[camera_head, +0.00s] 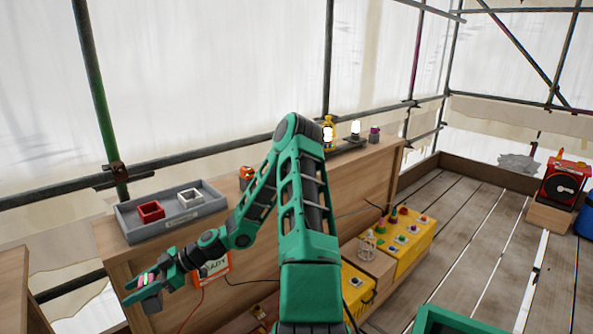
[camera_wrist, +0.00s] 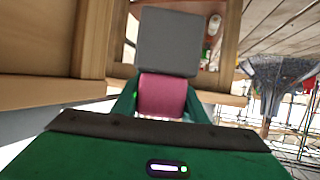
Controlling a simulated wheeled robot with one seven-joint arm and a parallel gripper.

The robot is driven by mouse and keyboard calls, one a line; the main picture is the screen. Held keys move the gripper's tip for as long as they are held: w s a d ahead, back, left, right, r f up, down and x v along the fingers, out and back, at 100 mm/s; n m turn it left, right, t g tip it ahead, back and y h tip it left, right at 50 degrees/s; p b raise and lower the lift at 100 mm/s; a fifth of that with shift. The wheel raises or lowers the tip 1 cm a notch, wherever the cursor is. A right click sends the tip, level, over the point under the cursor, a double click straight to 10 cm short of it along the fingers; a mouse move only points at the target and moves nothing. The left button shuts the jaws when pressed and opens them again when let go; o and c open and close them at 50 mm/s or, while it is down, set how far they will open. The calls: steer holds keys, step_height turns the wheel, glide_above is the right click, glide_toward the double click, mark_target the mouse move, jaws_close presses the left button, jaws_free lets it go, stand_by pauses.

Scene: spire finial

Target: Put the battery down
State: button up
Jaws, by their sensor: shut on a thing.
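The battery (camera_wrist: 165,95) looks like a pink body with a large grey block-shaped end (camera_wrist: 168,42) in the wrist view. My gripper (camera_head: 146,283) is shut on the pink part, and the grey end sticks out beyond the fingers. My gripper is lower than the bench top and apart from the grey tray (camera_head: 175,225). Its fingers hide part of the battery.
The tray holds a red square holder (camera_head: 151,211) and a white square holder (camera_head: 190,197). A sign (camera_head: 215,268) with wires and yellow boxes (camera_head: 410,241) are below.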

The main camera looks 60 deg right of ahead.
steer(key=shift+f, duration=0.25)
steer(key=shift+r, duration=0.35)
stand_by(0.3)
